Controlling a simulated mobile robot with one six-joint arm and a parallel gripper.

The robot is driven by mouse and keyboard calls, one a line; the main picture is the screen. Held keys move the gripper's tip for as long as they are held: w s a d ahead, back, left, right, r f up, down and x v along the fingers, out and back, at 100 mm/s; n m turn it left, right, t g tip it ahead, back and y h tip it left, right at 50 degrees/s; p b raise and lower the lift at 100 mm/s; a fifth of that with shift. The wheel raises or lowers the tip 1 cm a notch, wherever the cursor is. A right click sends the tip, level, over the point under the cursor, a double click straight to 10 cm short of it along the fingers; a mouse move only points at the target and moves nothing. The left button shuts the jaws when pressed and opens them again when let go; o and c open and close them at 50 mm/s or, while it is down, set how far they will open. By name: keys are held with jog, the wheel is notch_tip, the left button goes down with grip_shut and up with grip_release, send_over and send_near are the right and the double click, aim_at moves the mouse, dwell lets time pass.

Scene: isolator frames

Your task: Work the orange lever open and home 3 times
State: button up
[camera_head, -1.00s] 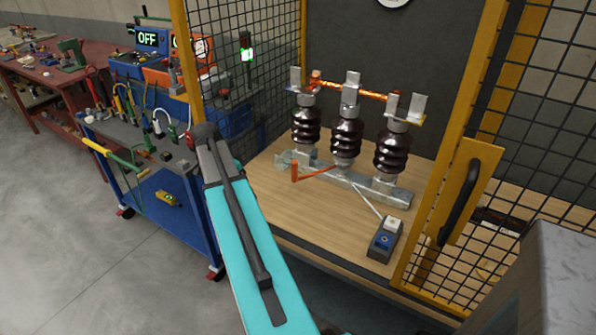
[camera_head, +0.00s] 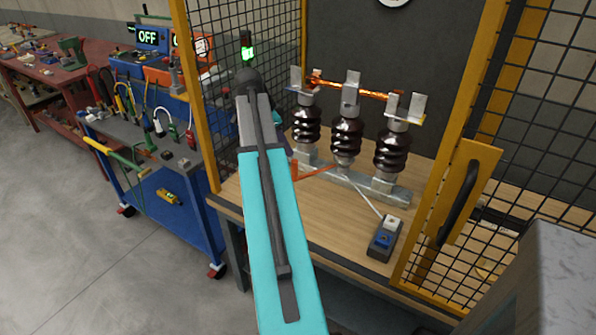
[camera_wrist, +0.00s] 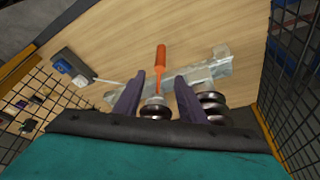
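The orange lever (camera_head: 315,170) is at the left front of the isolator base in the head view. In the wrist view the orange grip (camera_wrist: 160,62) points away, lined up between and beyond my two dark purple fingertips. My gripper (camera_wrist: 159,79) is open, with a gap on either side of the grip; I cannot tell how far apart they are in depth. In the head view my gripper is mostly hidden behind my arm. The isolator (camera_head: 346,135) has three brown insulators on a grey metal base.
A blue and grey box (camera_head: 384,238) with a pale rod stands on the wooden bench (camera_head: 330,225). Yellow-framed mesh (camera_head: 470,215) stands on both sides. A blue tool cart (camera_head: 180,215) is at the left. Bare bench lies in front of the isolator.

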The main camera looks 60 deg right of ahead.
aim_at(298, 177)
jog(key=shift+f, duration=0.1)
jog(key=shift+p+x, duration=1.05)
jog(key=shift+x, duration=5.8)
grip_shut()
